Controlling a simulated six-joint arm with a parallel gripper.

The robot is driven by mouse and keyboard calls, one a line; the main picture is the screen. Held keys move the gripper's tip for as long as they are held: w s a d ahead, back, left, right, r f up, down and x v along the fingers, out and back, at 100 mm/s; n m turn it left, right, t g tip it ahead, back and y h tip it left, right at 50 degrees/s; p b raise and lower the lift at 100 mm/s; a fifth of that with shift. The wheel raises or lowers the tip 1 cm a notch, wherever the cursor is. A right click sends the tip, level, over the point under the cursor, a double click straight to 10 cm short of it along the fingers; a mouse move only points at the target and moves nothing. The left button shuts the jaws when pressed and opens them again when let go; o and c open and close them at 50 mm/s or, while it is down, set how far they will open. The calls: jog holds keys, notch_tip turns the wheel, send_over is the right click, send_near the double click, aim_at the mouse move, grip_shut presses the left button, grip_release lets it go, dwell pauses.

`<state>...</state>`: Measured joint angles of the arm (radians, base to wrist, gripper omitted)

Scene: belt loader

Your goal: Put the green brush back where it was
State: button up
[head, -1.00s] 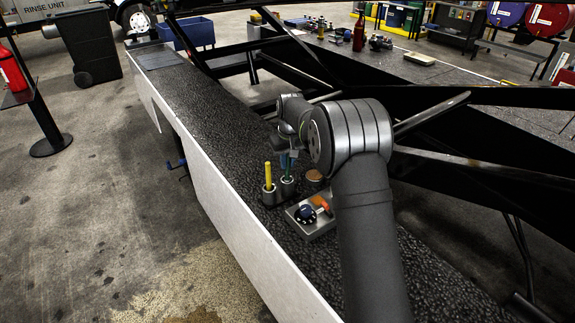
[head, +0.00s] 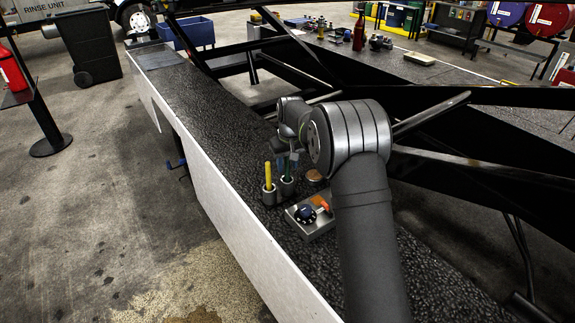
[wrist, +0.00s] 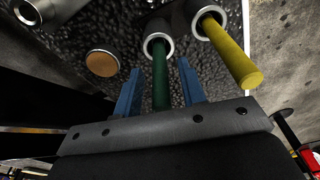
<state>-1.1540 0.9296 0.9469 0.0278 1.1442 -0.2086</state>
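The green brush (wrist: 160,75) stands handle up in a grey metal cup (wrist: 158,45). In the head view its handle (head: 294,164) rises from the right-hand cup (head: 287,186) of a pair. My gripper (wrist: 160,82) has two blue fingers, one on each side of the green handle. There is a gap between each finger and the handle, so it is open and not holding it. In the head view, my wrist partly hides the gripper. The brush's lower end is hidden inside the cup.
A yellow-handled brush (wrist: 230,50) stands in the neighbouring cup (wrist: 205,24), close to my gripper. A brown disc (wrist: 102,63) lies on the dark belt. A grey control box (head: 312,224) with a dark knob and orange part sits nearby. The belt (head: 205,100) farther back is clear.

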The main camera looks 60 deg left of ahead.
notch_tip(320, 180, up, 12)
jog(key=d, duration=0.1)
jog(key=shift+s+d+f, duration=0.15)
jog(key=shift+d+f, duration=0.05)
jog(key=shift+f, duration=0.05)
jog(key=shift+f, duration=0.1)
jog(key=f, duration=0.4)
jog(key=a+f, duration=0.1)
jog(key=f, duration=0.7)
jog(key=shift+a, duration=0.25)
jog(key=shift+r, duration=2.4)
